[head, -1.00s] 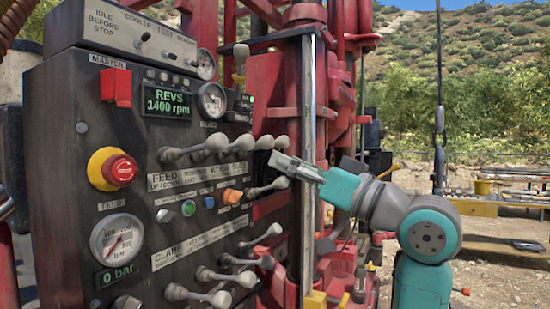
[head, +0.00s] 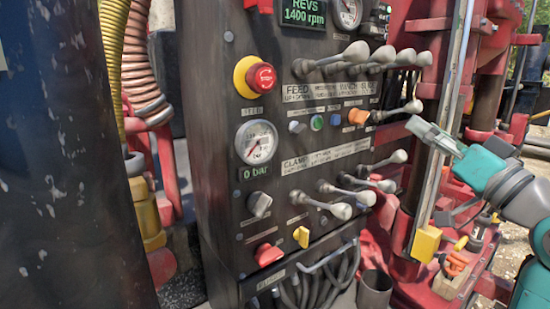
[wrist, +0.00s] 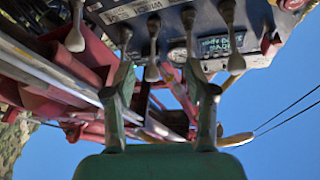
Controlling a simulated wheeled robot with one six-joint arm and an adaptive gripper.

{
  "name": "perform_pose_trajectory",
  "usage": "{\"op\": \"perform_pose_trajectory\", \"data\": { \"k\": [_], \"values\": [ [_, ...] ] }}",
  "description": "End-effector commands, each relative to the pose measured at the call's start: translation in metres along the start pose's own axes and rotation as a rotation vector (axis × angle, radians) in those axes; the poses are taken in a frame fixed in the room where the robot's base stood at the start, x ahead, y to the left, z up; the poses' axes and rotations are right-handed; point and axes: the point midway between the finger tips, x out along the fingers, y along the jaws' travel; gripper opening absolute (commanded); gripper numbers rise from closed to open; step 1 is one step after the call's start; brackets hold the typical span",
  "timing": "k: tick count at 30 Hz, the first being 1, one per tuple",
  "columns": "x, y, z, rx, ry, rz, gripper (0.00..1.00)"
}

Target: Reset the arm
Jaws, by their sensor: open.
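My gripper (head: 436,136), grey fingers on a teal body, is at the right of the head view, in front of the panel's right edge. Its fingertips appear just below the knob of a single grey lever (head: 398,112); whether they touch it I cannot tell. In the wrist view my gripper (wrist: 160,74) shows two fingers spread apart. Several levers hang beyond and between them in that picture, and no held object shows.
The dark control panel (head: 215,110) carries upper levers (head: 345,57), lower levers (head: 335,207), a red emergency button (head: 262,77) and a pressure gauge (head: 256,142) labelled 0 bar. A shiny vertical rod (head: 448,110) and red rig frame stand close to my gripper. A dark column (head: 70,160) fills the left.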

Motion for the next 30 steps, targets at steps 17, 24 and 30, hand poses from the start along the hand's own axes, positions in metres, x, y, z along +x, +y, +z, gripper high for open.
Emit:
{"op": "perform_pose_trajectory", "data": {
  "k": [17,24,30],
  "values": [
    [-0.073,0.065,0.204,0.128,0.001,0.259,0.56],
    [-0.125,0.068,0.280,0.126,-0.032,0.363,0.56],
    [-0.176,0.061,0.335,0.105,-0.071,0.440,0.56]
  ]
}}
